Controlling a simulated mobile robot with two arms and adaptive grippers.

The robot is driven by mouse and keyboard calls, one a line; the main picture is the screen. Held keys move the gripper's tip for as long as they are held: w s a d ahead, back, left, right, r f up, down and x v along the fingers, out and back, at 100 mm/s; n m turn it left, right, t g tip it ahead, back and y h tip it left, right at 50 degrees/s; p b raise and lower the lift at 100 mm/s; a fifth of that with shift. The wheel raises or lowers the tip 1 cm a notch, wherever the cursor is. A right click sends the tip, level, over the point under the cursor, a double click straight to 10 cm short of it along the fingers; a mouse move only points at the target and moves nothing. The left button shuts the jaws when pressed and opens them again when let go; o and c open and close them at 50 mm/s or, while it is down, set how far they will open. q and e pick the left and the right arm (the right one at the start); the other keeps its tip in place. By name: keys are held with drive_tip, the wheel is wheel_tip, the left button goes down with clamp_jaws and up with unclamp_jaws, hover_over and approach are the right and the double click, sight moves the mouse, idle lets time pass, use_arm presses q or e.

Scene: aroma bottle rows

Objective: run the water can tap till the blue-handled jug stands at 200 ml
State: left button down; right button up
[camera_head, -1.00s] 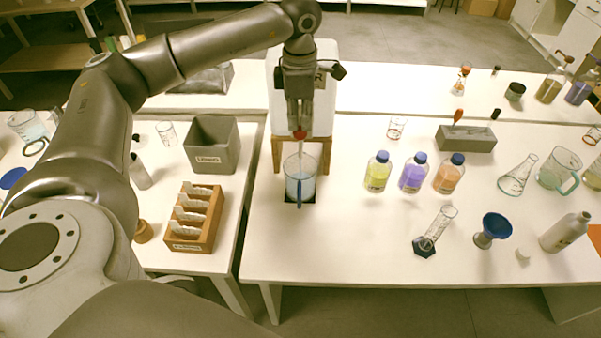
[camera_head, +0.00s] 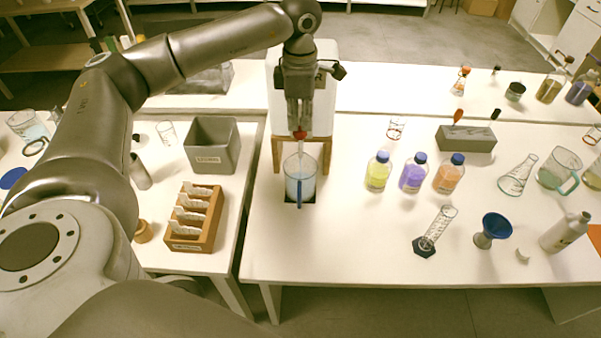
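The white water can (camera_head: 321,108) stands on a wooden stand (camera_head: 277,155) at the back of the main table. Its red tap (camera_head: 299,135) is at the front, low down. The blue-handled jug (camera_head: 300,180) stands upright on a dark square pad under the tap, with its blue handle facing me. A stream runs from the tap into the jug, and pale bluish water shows inside. The ml marks are too small to read. My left gripper (camera_head: 298,125) points down at the tap from above; its fingertips are at the tap, too small to judge their opening. My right gripper is not in view.
Yellow, purple and orange bottles (camera_head: 412,174) stand right of the jug. A wooden slide rack (camera_head: 194,217) and a grey bin (camera_head: 212,146) are on the left table. The table's front middle is clear.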

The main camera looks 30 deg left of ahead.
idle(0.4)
use_arm(q)
wheel_tip(320, 180, up, 6)
drive_tip(key=p, duration=0.4)
drive_tip(key=shift+r, duration=0.15)
idle(0.3)
